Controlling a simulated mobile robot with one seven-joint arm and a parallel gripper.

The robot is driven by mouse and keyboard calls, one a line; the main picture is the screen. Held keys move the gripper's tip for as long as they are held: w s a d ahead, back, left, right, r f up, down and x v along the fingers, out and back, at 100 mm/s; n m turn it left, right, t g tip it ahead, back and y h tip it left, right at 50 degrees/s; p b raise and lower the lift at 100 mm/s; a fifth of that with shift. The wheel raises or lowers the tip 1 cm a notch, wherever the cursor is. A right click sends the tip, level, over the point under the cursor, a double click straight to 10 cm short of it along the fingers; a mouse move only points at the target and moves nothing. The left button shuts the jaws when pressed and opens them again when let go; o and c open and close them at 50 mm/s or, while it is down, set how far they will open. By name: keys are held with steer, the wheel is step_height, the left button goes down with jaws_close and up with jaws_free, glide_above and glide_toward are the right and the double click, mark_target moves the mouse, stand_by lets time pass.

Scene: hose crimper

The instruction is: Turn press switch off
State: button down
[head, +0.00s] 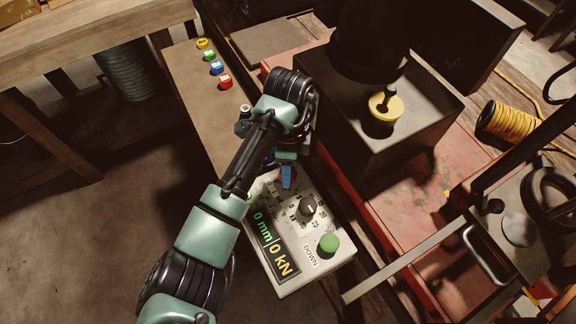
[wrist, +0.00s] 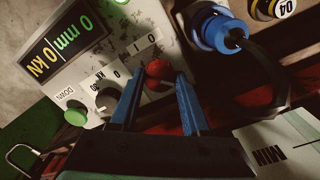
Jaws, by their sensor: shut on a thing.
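The white press control box (head: 335,262) stands on the bench in the head view. It also shows in the wrist view (wrist: 165,45). A small red knob (wrist: 158,69), which looks like the press switch, sits on the box beside the marks 0 and I. My gripper (wrist: 159,75) has its blue fingers on either side of this knob and is shut on it. In the head view my gripper (head: 288,177) is over the box, and it hides the switch there. Which mark the switch points to cannot be told.
The box carries a lit display (head: 271,243) reading 0 mm and 0 kN, a dial (head: 308,207) and a green DOWN button (head: 328,243). A blue round part (wrist: 222,32) is close to my right finger. The dark press body (head: 380,115) stands to the right.

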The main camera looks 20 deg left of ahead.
steer(key=shift+r, duration=0.1)
steer(key=n+p, duration=0.3)
steer(key=shift+r+n, duration=0.1)
steer(key=shift+n, duration=0.3)
steer(key=n+p, duration=0.3)
steer(key=n, duration=0.2)
steer(key=shift+p, duration=0.4)
steer(key=n+p, duration=0.2)
steer(key=n, duration=0.2)
steer(key=shift+n+t, duration=0.3)
steer(key=shift+n, duration=0.1)
steer(key=shift+n+p, duration=0.7)
steer(key=shift+n, duration=1.3)
steer(key=shift+c, duration=1.8)
jaws_free()
steer(key=shift+f, duration=0.2)
